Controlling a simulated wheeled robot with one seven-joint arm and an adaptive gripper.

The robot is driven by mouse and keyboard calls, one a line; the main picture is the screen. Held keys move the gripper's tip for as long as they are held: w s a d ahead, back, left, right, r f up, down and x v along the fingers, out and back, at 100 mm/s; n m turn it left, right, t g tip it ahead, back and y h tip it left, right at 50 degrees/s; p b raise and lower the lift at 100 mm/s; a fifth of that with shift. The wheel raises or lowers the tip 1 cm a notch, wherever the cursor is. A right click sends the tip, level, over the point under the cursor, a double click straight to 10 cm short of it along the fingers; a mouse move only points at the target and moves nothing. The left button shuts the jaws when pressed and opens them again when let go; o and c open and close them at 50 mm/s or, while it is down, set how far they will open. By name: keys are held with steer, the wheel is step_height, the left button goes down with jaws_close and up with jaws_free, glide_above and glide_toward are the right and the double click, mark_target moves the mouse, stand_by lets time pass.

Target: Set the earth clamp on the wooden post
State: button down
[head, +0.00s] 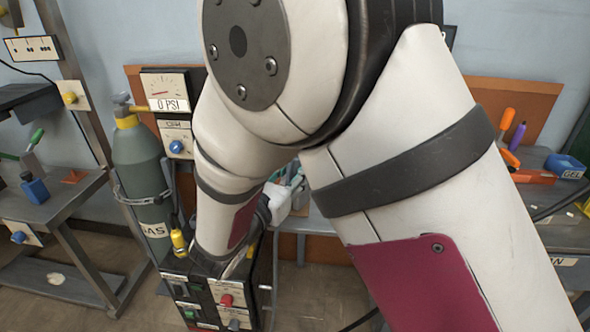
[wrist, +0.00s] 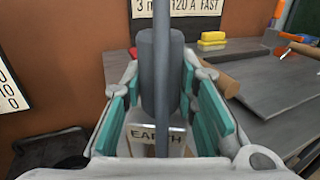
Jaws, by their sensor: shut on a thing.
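My gripper (wrist: 160,90) has its teal-padded fingers on both sides of a dark grey cylindrical piece, which I take to be the earth clamp (wrist: 155,75). A grey rod rises along it past the top of the wrist view. A pale plate lettered "EARTH" (wrist: 156,138) shows below it, between the fingers; I cannot tell what it is fixed to. A brown wooden cylinder (wrist: 217,75), possibly the wooden post, shows to the right, apart from the fingers. In the head view my gripper (head: 296,180) is mostly hidden behind my arm, and the clamp cannot be made out.
A brown board with a sign (wrist: 180,8) stands behind. In the head view, a gas cylinder (head: 140,165) and a control box (head: 215,298) stand left of my arm.

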steer(key=shift+f, duration=0.35)
steer(key=c, duration=1.2)
jaws_free()
